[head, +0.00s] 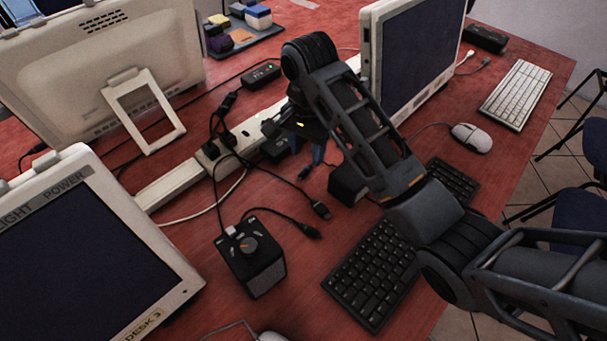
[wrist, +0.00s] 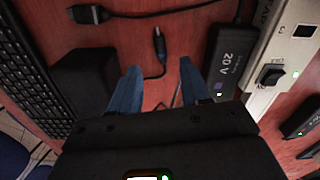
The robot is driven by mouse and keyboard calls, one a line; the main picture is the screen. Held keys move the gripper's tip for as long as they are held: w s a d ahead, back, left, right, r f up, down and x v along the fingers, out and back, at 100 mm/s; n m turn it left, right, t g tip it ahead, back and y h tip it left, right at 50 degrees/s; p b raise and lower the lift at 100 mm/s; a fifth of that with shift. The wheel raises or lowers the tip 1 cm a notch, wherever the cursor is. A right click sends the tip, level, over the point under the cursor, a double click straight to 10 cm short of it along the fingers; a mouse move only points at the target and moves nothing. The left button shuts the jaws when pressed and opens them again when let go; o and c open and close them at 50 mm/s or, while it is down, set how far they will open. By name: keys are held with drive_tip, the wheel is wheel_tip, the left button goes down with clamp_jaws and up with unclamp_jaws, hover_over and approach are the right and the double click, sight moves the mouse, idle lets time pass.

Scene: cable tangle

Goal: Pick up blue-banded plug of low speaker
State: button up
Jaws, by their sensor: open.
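My gripper (wrist: 158,70) is open, its two blue fingers apart with nothing between them. It also shows in the head view (head: 318,158), low over the red desk beside the power strip. A thin black cable end with a slim plug (wrist: 160,46) lies just ahead of the fingertips in the wrist view; I cannot make out a blue band on it. A small plug (head: 304,173) lies near the fingers in the head view. A low black box (wrist: 84,82), perhaps the low speaker, stands left of the fingers; it also shows in the head view (head: 347,187).
A 20 V power brick (wrist: 232,52) and the white power strip (wrist: 282,45) lie close on the right in the wrist view. A taller black box with a knob (head: 250,262), loose cable ends (head: 310,231) and a black keyboard (head: 368,278) are nearby.

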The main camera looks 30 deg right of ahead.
sight(307, 168)
drive_tip(key=shift+w+f, duration=0.1)
drive_tip(key=shift+f, duration=2.55)
drive_tip(key=shift+c, duration=0.5)
clamp_jaws()
